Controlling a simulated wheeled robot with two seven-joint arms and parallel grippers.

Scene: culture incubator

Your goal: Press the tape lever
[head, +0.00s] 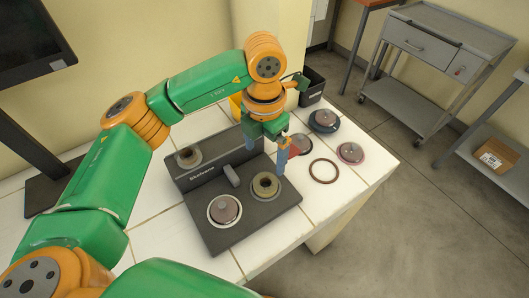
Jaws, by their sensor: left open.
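A dark grey tape machine (235,229) stands on the white tiled table, with a raised back panel bearing lettering. A short grey upright lever (231,176) stands near its middle, between a light-rimmed round piece (224,210) at the front and an olive round hub (265,185) at the right. Another round hub (189,157) sits at the back left. My left gripper (265,158) points down above the right part of the machine, open and empty, to the right of the lever. It appears apart from the lever. My right gripper is out of view.
Several round reels and discs, including a dark blue one (324,121) and a pink-rimmed one (350,153), lie right of the machine near a brown ring (324,170). A black bin (312,86) stands behind. A monitor (30,40) is at the left.

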